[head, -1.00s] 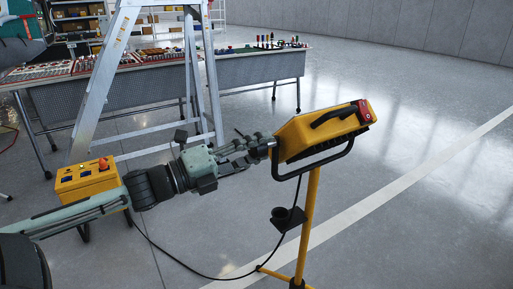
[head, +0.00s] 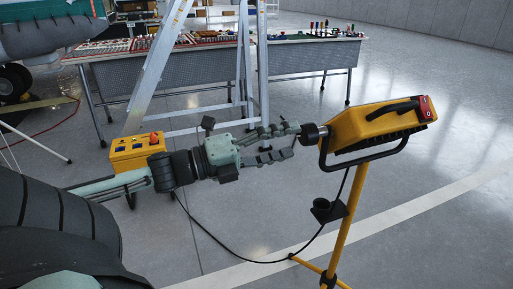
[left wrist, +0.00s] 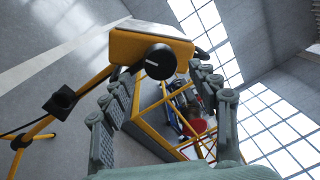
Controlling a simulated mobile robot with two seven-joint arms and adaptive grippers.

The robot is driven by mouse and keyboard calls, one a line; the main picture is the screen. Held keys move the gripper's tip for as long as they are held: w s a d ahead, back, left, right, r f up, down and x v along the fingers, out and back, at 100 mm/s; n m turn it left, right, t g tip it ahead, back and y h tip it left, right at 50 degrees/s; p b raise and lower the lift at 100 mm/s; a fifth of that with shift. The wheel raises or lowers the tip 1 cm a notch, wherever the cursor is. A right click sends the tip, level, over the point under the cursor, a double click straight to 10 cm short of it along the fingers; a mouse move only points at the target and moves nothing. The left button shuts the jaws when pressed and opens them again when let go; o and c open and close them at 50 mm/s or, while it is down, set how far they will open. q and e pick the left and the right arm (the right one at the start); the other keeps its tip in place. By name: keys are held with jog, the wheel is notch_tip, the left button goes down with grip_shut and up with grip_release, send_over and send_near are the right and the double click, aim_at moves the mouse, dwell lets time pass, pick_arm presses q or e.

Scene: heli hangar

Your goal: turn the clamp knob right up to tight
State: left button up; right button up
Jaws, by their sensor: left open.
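The clamp knob (head: 314,137) is a round black knob on the near side of a yellow work lamp (head: 372,124), which stands on a yellow pole. My left gripper (head: 293,141) is open, its fingers pointing at the knob with the tips close to it. In the left wrist view the knob (left wrist: 160,62) shows whole, beyond and between the spread fingers of the left gripper (left wrist: 160,80). I cannot tell whether any finger touches it. My right gripper is not in view.
A black frame bar (head: 365,160) runs under the lamp, and a cable hangs to the floor. A yellow box (head: 135,153) stands behind my left arm. A stepladder (head: 160,75) and a long table (head: 310,57) stand further back. The floor at right is clear.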

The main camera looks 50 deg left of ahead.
pick_arm(q)
jog(key=v, duration=0.6)
jog(key=shift+s, duration=0.4)
jog(key=shift+a+f, duration=0.1)
jog(key=shift+a, duration=0.15)
jog(key=a+f+n+g+y, duration=0.1)
jog(key=a+f+n+y, duration=0.5)
jog(key=f, duration=0.3)
jog(key=a+f+n+g+y, duration=0.1)
jog(key=a+f+n+y, duration=0.4)
jog(key=f+n, duration=0.4)
notch_tip(320, 180, down, 13)
jog(key=s+n+g+y, duration=0.1)
jog(key=s+n+g, duration=0.1)
jog(key=n+g, duration=0.15)
jog(key=s+d+f+n+g+h, duration=0.1)
jog(key=s+d+f+n+g, duration=0.2)
jog(key=d+f, duration=0.7)
jog(key=s+d+f+n+g+h, duration=0.1)
jog(key=s+d+f+n+g, duration=0.3)
jog(key=d+f, duration=0.7)
jog(key=shift+f+g+h, duration=0.4)
jog(key=shift+f+g, duration=0.3)
jog(key=shift+g, duration=0.15)
